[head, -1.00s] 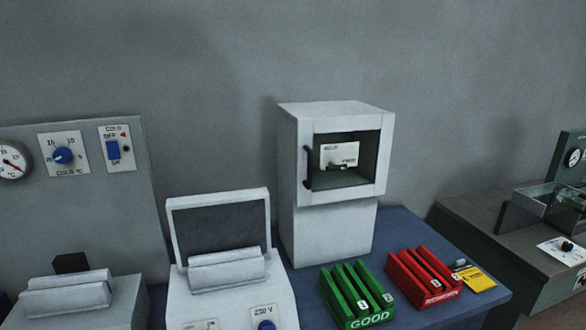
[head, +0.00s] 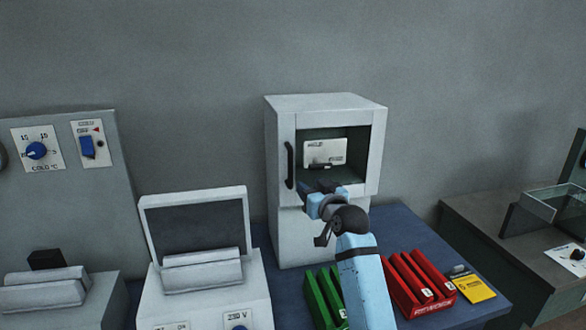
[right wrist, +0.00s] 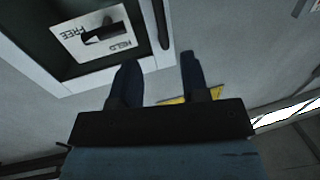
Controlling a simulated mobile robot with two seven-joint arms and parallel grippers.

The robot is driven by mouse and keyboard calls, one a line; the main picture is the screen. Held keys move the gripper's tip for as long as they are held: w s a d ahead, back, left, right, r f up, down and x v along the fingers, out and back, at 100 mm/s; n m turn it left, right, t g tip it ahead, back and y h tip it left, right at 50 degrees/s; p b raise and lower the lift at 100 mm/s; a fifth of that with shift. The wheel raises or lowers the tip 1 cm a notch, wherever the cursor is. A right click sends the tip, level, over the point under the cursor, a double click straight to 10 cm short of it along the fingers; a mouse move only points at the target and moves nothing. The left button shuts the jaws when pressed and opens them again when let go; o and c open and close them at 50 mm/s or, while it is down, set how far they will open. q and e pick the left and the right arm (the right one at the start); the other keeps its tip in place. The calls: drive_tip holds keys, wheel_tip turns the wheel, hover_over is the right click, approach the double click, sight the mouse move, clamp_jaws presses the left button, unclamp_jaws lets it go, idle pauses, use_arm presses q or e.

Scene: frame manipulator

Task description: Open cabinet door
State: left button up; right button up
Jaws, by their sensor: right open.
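The white cabinet (head: 325,103) stands upright on the blue bench against the wall. Its front has a framed window, and a black vertical handle (head: 290,165) is on the left side of that front. The door looks shut. Behind the window is a white card with a small dark lever (head: 322,165); the card reads FREE and HELD in the right wrist view (right wrist: 105,35). My right gripper (head: 320,188) is in front of the window's lower edge, right of and below the handle. Its fingers (right wrist: 157,68) are apart and empty, clear of the handle (right wrist: 163,22). My left gripper is out of view.
Green GOOD slots (head: 318,293) and red slots (head: 418,278) lie before the cabinet, partly behind my right arm. A yellow card (head: 474,288) is right of them. A white device with a raised lid (head: 195,222) stands close on the left.

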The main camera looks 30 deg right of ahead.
sight(292, 170)
drive_tip(key=w+p, duration=0.1)
drive_tip(key=w, duration=0.6)
drive_tip(key=w+p, duration=0.1)
drive_tip(key=w, duration=0.3)
drive_tip(key=shift+w+d+p, duration=0.15)
drive_tip(key=shift+d+p, duration=0.15)
drive_tip(key=shift+p, duration=0.05)
drive_tip(key=shift+w+d, duration=0.1)
drive_tip(key=shift+w, duration=0.6)
drive_tip(key=shift+c, duration=0.6)
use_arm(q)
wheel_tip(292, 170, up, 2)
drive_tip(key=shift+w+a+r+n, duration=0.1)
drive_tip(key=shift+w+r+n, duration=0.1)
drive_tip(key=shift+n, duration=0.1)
use_arm(e)
clamp_jaws()
